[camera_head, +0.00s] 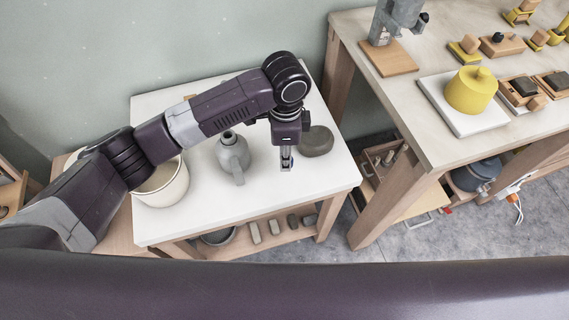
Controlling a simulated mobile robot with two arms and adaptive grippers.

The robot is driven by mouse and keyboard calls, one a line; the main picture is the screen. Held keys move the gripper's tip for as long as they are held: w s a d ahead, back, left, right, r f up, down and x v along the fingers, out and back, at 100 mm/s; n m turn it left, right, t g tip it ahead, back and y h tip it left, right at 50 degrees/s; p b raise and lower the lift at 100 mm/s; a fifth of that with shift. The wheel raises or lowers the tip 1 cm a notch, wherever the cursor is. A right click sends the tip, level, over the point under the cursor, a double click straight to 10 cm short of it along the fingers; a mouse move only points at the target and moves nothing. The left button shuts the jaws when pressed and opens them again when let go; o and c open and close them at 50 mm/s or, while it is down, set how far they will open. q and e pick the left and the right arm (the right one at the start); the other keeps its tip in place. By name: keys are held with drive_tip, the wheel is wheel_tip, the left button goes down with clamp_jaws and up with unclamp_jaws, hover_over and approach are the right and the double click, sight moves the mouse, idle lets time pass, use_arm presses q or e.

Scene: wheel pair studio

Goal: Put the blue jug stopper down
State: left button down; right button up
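A grey jug (232,155) with a spout stands upright on the white table (262,208); its neck opening looks dark and uncovered. My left gripper (286,164) points down just to the right of the jug, over or at the tabletop. Its fingers are small and seen from above, so I cannot tell whether they are open or shut, or whether they hold anything. I cannot make out a blue stopper; it may be hidden by the gripper. My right gripper is not in view.
A cream bucket (163,187) stands at the table's left, partly behind my arm. A dark round lump (316,140) sits right of the gripper. The table's front right is clear. A workbench (420,120) at right holds a yellow pot (470,92) and several wooden tools.

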use_arm(q)
drive_tip(key=shift+f, duration=2.6)
drive_tip(key=shift+f, duration=0.15)
drive_tip(key=c, duration=1.7)
unclamp_jaws()
drive_tip(key=shift+o, duration=0.2)
wheel_tip(320, 180, up, 12)
drive_tip(key=shift+r+b, duration=0.2)
drive_tip(key=shift+b, duration=0.2)
drive_tip(key=shift+f, duration=0.1)
